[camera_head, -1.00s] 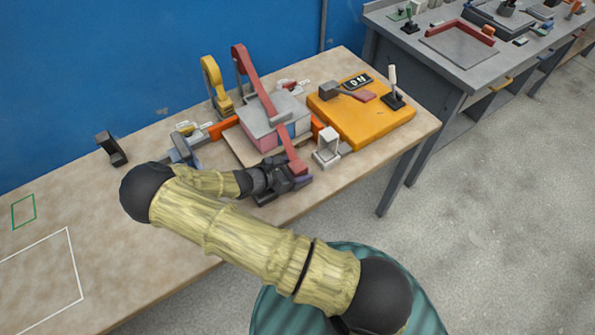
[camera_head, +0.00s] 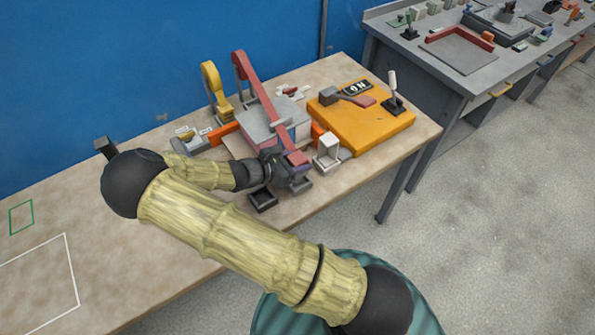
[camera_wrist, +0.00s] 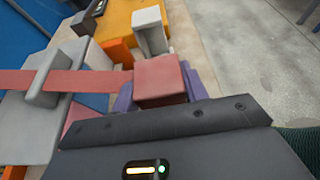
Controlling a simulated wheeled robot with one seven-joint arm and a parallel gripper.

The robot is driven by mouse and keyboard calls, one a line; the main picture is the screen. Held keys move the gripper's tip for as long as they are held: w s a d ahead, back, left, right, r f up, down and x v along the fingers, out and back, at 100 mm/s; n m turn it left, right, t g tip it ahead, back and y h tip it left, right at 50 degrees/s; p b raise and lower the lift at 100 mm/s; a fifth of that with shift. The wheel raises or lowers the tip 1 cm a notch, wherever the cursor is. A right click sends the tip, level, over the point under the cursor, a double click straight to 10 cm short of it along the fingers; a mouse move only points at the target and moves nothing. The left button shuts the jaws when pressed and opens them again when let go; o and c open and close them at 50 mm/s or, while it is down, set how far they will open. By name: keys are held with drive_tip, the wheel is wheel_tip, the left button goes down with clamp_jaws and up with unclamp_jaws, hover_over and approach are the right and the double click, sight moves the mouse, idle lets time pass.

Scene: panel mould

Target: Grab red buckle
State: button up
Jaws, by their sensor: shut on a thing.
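The red buckle (camera_head: 258,92) is a long red bar that runs from the back of the mould over its grey top plate (camera_head: 262,118) to a block-like end at the front. In the wrist view its red end block (camera_wrist: 158,80) sits between the purple finger pads of my gripper (camera_wrist: 160,88). My gripper also shows in the head view (camera_head: 297,166), at the mould's front edge. It is shut on the red end. The gripper hides part of the mould's front in the head view.
An orange panel (camera_head: 365,128) with a grey-and-red lever and an upright white-tipped handle is right of the mould. A white bracket (camera_head: 327,152) stands close right of my gripper. A yellow clamp (camera_head: 214,85) stands behind left.

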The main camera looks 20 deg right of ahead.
sight(297, 157)
wheel_tip(297, 157, up, 12)
drive_tip(key=shift+f+b, duration=0.2)
drive_tip(key=shift+b, duration=0.15)
